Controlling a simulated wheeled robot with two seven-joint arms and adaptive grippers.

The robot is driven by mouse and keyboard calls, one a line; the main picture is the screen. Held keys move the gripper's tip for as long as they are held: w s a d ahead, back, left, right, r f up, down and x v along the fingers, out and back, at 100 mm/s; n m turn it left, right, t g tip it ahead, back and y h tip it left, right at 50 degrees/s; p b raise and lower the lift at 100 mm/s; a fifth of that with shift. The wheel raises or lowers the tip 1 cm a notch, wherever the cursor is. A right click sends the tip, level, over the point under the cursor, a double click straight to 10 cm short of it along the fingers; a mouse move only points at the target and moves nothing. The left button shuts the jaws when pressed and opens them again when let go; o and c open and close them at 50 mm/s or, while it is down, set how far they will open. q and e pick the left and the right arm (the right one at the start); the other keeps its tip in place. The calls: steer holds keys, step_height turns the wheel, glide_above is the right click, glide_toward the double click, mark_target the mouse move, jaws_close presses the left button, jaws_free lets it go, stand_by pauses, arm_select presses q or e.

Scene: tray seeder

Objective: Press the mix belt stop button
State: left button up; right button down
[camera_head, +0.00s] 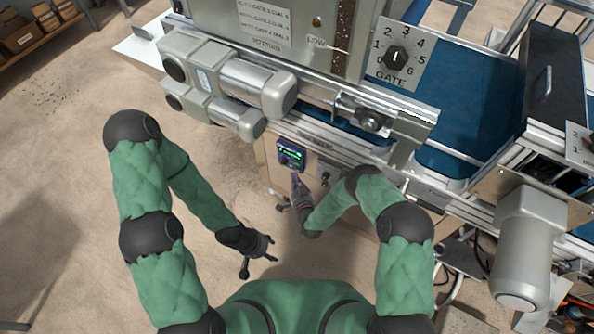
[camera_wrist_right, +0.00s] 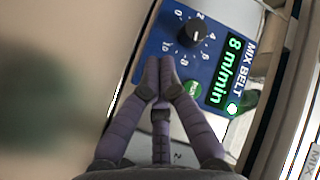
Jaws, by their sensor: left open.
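The blue mix belt panel (camera_head: 291,153) is on the machine's front. In the right wrist view, the panel (camera_wrist_right: 216,45) has a black dial (camera_wrist_right: 192,33), a green display reading 8 m/min (camera_wrist_right: 228,70), a green button (camera_wrist_right: 193,88) and a bright lit lamp (camera_wrist_right: 232,109). No stop button can be made out; the fingers cover part of the panel. My right gripper (camera_wrist_right: 159,62) has its fingertips together, empty, in front of the panel beside the green button; contact cannot be told. It also shows below the panel in the head view (camera_head: 295,178). My left gripper (camera_head: 259,259) is open and empty, low over the floor.
A gate dial (camera_head: 397,58) and blue belt (camera_head: 450,95) are higher right. The floor (camera_head: 70,150) at left is largely clear.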

steer(key=shift+w+d, duration=0.1)
steer(key=shift+w, duration=0.05)
stand_by(0.4)
steer(key=shift+w+d, duration=0.15)
steer(key=shift+w, duration=0.1)
stand_by(0.4)
steer(key=shift+s+a, duration=0.25)
steer(key=shift+s, duration=0.15)
steer(key=shift+s, duration=0.1)
steer(key=s+a, duration=0.2)
steer(key=s, duration=0.1)
steer(key=s+a+p, duration=0.1)
steer(key=s, duration=0.1)
stand_by(0.7)
stand_by(0.8)
